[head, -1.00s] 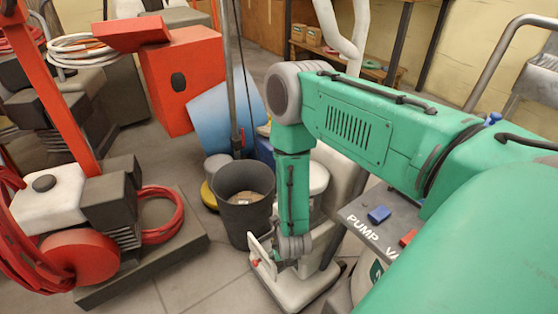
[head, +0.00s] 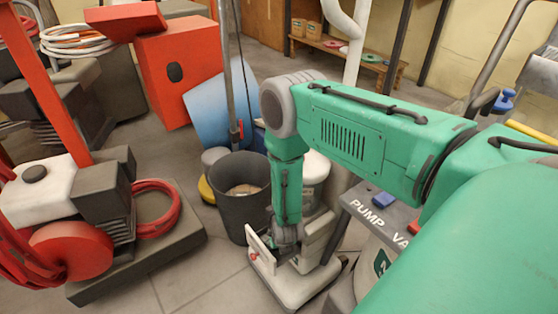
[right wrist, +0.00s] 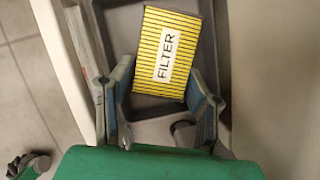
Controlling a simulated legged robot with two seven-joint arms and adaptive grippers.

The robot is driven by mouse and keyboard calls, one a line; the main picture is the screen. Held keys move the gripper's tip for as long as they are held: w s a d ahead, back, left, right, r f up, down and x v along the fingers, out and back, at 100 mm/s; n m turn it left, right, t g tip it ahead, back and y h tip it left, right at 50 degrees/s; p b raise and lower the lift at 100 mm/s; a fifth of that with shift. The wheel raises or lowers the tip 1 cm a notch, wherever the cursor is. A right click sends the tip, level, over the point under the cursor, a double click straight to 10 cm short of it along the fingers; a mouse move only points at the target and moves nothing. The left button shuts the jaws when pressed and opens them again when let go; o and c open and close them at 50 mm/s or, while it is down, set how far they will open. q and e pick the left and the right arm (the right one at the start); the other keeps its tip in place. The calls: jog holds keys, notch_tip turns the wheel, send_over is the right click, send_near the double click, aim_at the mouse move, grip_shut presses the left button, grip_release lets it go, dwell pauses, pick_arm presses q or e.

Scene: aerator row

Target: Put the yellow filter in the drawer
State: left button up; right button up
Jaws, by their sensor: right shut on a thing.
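The yellow filter (right wrist: 172,50), a striped block with a white FILTER label, lies between the fingers of my right gripper (right wrist: 162,92), which is shut on it. It is slightly tilted, over or inside the grey open drawer (right wrist: 110,25). I cannot tell whether it touches the drawer's bottom. The pale drawer front (right wrist: 55,50) runs along the left. In the head view the drawer front (head: 259,249) has a red knob, and my right arm reaches down behind it, hiding the filter. A grey and green part, probably my left gripper (right wrist: 28,166), shows at the wrist view's lower left corner.
A dark bucket (head: 236,208) stands just behind the drawer. A red and white machine (head: 60,215) on a dark base is at the left. The PUMP panel (head: 378,213) is right of my arm. Tiled floor (head: 195,275) is free in front.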

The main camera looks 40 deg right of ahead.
jog(key=shift+f+b, duration=0.35)
jog(key=shift+f, duration=0.1)
jog(key=shift+f, duration=0.1)
jog(key=o, duration=0.9)
jog(key=shift+c, duration=0.2)
